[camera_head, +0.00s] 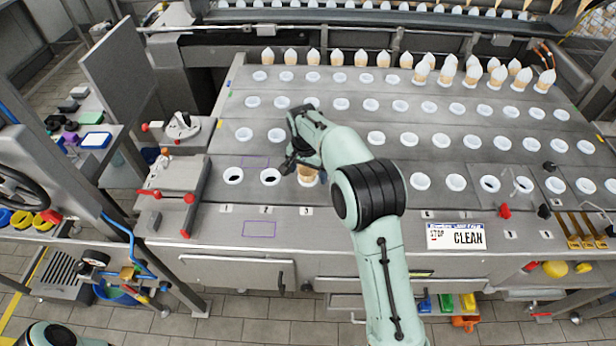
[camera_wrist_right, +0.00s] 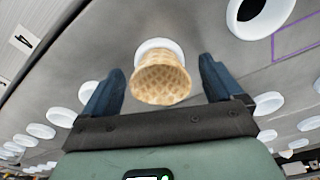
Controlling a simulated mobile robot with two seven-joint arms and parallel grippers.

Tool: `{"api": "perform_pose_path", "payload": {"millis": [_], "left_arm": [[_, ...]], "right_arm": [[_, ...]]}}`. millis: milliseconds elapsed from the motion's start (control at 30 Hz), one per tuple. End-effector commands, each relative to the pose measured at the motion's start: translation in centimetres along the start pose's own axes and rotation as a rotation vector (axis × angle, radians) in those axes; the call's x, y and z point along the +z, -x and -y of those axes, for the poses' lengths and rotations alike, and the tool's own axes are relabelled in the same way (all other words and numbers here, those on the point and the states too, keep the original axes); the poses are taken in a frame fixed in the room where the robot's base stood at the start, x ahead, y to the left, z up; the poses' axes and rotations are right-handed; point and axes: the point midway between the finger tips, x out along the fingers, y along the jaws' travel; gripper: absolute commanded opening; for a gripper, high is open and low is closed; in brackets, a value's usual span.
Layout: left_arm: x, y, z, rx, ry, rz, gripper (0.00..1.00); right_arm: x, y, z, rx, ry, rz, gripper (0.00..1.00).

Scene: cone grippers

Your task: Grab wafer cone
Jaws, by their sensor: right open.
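A wafer cone (camera_head: 307,172) stands in a white ring holder in the front row, at the slot marked 3 on the metal worktop (camera_head: 340,222). It also shows in the right wrist view (camera_wrist_right: 161,78), where its waffle-patterned end lies between the two blue fingers with gaps on both sides. My right gripper (camera_head: 297,160) is open and close to the cone; the arm partly hides it in the head view. In the right wrist view the open right gripper (camera_wrist_right: 163,85) has one finger on each side of the cone. My left gripper is not in view.
Empty white holders stand around the cone, including one just left of it (camera_head: 270,177). Filled cones (camera_head: 337,57) line the back of the worktop. A red-handled fixture (camera_head: 170,195) is at left, and a CLEAN sign (camera_head: 456,236) lies at the front right.

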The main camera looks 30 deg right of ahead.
Motion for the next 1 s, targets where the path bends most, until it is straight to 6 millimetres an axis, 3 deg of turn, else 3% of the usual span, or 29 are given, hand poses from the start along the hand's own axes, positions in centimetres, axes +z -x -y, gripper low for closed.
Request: {"api": "perform_pose_path", "payload": {"millis": [133, 233, 267, 733, 867, 1000], "left_arm": [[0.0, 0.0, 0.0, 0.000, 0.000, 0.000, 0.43], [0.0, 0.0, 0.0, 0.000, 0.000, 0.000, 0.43], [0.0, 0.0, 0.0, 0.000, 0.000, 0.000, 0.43], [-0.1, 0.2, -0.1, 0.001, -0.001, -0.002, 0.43], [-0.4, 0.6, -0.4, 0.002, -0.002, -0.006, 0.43], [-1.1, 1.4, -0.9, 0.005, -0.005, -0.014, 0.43]], "right_arm": [[0.0, 0.1, 0.0, -0.001, 0.000, 0.000, 0.90], [0.0, 0.1, 0.0, -0.001, 0.000, 0.000, 0.57], [0.0, 0.1, 0.0, -0.001, 0.000, 0.000, 0.51], [-0.2, 1.0, 0.1, -0.004, 0.000, -0.003, 0.51], [-0.5, 3.4, 0.1, -0.006, 0.000, -0.004, 0.51], [-1.0, 7.3, 0.2, -0.009, -0.001, -0.006, 0.51]]}}
